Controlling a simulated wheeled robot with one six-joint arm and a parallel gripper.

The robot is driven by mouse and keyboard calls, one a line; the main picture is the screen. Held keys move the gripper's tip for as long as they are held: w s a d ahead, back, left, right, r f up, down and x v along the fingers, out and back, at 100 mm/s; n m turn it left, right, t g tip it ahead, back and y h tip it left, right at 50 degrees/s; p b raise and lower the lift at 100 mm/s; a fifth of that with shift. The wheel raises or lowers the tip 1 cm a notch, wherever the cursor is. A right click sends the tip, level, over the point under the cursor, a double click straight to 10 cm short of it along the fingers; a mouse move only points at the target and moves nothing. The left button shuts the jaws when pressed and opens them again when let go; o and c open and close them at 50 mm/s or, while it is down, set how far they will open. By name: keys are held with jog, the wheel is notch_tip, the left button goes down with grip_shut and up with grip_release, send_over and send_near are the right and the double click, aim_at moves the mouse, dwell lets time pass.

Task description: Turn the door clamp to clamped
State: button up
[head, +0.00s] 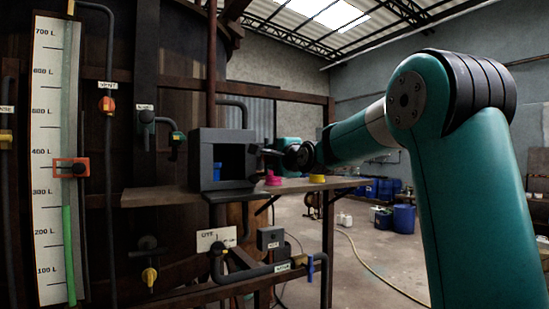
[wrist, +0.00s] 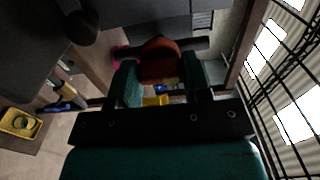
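The door clamp shows as an orange-brown rounded handle (wrist: 159,62) on a dark bar in the wrist view. My gripper (wrist: 160,75) has its two green fingers on either side of this handle. The handle fills nearly the whole gap; I cannot tell whether the fingers press on it. In the head view my gripper (head: 268,157) is just right of a dark box (head: 205,158) with an open front, standing on a shelf. The clamp is not clearly visible there, and its setting cannot be read.
On the wooden shelf (head: 160,196) are a pink item (head: 273,179) and a yellow item (head: 317,178) close to my gripper. A blue item (head: 217,172) is inside the box. Pipes with a blue-handled valve (head: 310,267) run below. Open floor lies to the right.

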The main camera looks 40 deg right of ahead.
jog(key=shift+c, duration=0.5)
jog(key=shift+f+n+b, duration=0.15)
jog(key=shift+n+b, duration=0.15)
jog(key=shift+b, duration=0.2)
jog(key=n+b, duration=0.2)
jog(key=b, duration=0.1)
jog(key=shift+f+n+b, duration=0.15)
jog(key=shift+n+b, duration=0.15)
jog(key=shift+n, duration=0.1)
jog(key=n+b, duration=0.8)
jog(key=n, duration=0.2)
jog(key=shift+n+b, duration=1.15)
jog(key=shift+n, duration=1.15)
jog(key=shift+r, duration=0.2)
